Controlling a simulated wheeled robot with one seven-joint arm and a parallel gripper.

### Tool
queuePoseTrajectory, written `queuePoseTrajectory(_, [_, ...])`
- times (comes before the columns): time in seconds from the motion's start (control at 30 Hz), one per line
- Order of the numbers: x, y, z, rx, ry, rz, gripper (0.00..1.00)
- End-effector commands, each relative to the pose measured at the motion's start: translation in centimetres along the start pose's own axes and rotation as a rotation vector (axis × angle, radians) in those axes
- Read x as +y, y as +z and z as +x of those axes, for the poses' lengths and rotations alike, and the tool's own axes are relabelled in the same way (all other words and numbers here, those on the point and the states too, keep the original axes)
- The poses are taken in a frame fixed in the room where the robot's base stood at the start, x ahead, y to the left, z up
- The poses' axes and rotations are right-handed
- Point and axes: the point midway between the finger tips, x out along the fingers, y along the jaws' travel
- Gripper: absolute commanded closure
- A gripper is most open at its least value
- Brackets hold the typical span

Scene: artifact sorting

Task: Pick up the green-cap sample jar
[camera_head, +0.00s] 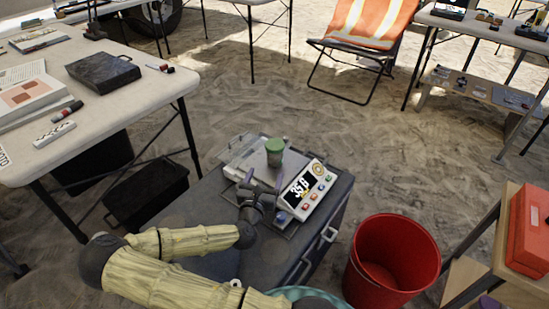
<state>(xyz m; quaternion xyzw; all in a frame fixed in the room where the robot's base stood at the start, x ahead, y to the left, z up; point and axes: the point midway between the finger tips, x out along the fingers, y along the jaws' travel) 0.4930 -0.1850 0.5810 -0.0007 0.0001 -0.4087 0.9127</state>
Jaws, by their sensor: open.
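The green-cap sample jar (274,152) stands upright on the scale, at the back of a grey cabinet top. The scale (305,190) has a white display panel with a lit readout and several coloured buttons. My gripper (263,184) is in front of the jar, on the near side, with its two fingers spread apart and pointing toward it. It is open and holds nothing. A gap shows between the fingertips and the jar. My arm reaches in from the lower left in a pale cover.
A red bucket (392,262) stands right of the cabinet (318,246). A white table (120,105) with a black case (103,72), markers and a book is at left. A shelf with a red box (528,230) is at far right. An orange chair (367,22) stands behind on open sand.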

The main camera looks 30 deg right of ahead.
Motion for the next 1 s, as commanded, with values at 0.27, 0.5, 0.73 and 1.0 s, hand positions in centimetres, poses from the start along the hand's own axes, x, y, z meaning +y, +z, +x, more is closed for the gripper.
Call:
queuePoseTrajectory(0.27, [-0.1, -0.2, 4.8, -0.002, -0.004, 0.005, 0.26])
queuePoseTrajectory(0.5, [0.0, 0.0, 7.0, 0.000, 0.000, 0.001, 0.26])
queuePoseTrajectory(0.73, [0.0, 0.0, 6.9, 0.000, 0.000, 0.001, 0.26])
queuePoseTrajectory(1.0, [-0.2, -0.1, 9.2, -0.001, -0.003, 0.007, 0.26])
